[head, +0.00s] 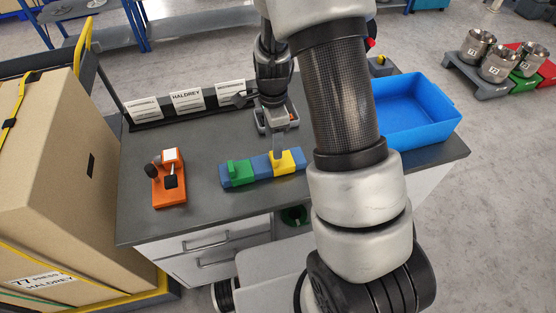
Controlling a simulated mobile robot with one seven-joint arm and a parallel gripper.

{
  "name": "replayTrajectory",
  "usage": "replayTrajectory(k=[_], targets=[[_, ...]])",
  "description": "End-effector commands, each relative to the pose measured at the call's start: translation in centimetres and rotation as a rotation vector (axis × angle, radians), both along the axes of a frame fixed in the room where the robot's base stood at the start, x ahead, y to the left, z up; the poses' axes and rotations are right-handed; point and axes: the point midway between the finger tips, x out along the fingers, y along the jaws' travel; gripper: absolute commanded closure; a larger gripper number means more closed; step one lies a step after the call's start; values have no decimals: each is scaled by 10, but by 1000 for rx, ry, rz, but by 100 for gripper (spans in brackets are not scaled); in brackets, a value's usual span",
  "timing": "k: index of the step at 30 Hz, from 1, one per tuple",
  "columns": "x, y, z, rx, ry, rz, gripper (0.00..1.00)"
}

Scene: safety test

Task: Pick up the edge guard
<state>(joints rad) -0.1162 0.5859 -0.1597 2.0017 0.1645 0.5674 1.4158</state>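I cannot tell for certain which object is the edge guard. A long blue block (227,181) lies on the dark worktop and carries a green piece (240,170) and a yellow piece (290,158). An orange fixture (170,190) with black knobs and a white block stands at the left.
A blue bin (425,108) stands on the right of the worktop (200,215), partly hidden by my arm. White label cards (187,98) line the back edge. A large cardboard box (45,170) stands left of the bench. The front left of the worktop is clear.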

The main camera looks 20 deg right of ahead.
Motion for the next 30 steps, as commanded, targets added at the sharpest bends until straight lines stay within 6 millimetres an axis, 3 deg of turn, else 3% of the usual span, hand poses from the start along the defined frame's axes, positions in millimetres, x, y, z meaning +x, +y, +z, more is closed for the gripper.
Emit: replayTrajectory(k=[8, 18, 26, 30], targets=[[-1, -1, -23, 0, 1, 0, 44], [-3, -5, -67, 0, 0, 0, 44], [-3, -5, -70, 0, -2, 1, 44], [-3, -5, -70, 0, -2, 1, 64]])
